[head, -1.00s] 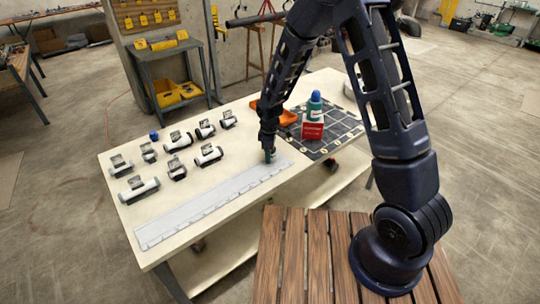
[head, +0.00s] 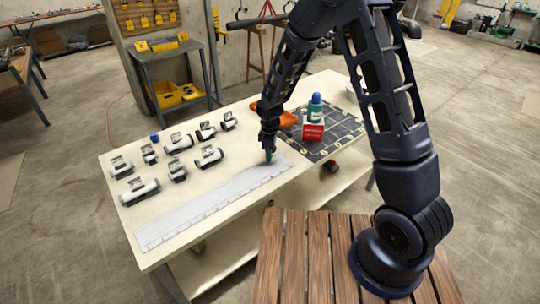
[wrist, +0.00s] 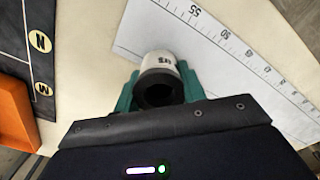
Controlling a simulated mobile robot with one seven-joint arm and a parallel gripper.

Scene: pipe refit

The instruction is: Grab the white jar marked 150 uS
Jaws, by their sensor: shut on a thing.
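My gripper (wrist: 158,88) is shut on a white jar (wrist: 158,60) with a black end, held between its teal fingers. Part of a dark marking on the jar shows, apparently ending in "uS"; the number is not readable. In the head view my gripper (head: 269,157) points down at the far end of the long white ruler (head: 205,208). The jar is not clearly seen there. I cannot tell whether it touches the table.
A dark grid mat (head: 345,137) holds a blue-capped bottle (head: 315,105) and red box (head: 313,132). An orange tray (wrist: 16,115) lies beside the mat.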

